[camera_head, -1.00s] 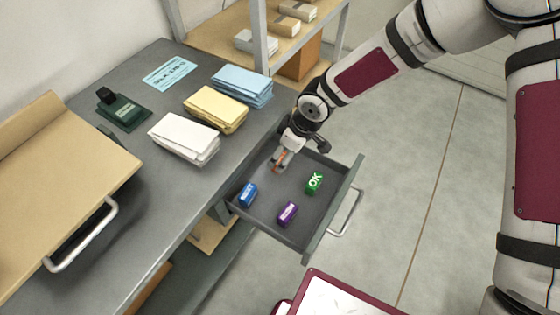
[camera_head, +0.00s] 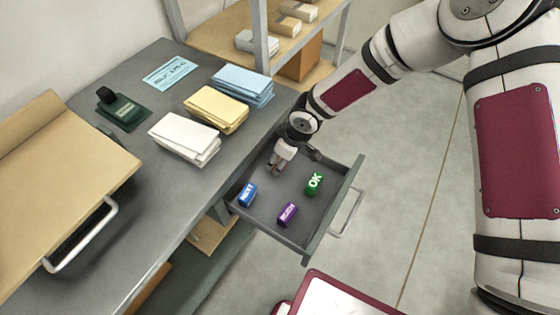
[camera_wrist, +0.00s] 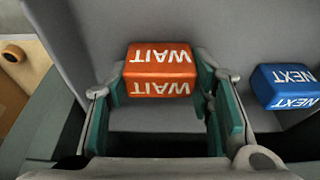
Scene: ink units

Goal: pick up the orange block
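The orange block (camera_wrist: 160,68), marked WAIT, lies in the open drawer (camera_head: 333,212) and shows in the wrist view between the tips of my fingers. My gripper (camera_wrist: 161,72) is open, with one teal-padded finger on each side of the block. The fingers look very close to its sides; I cannot tell if either touches. In the head view my gripper (camera_head: 276,170) reaches down into the drawer's back corner and the orange block is hidden there.
A blue NEXT block (camera_head: 248,195), a purple block (camera_head: 287,214) and a green OK block (camera_head: 314,183) lie in the drawer. The blue block also shows right of my gripper in the wrist view (camera_wrist: 284,87). Paper stacks (camera_head: 216,109) stand on the desk (camera_head: 150,215) above.

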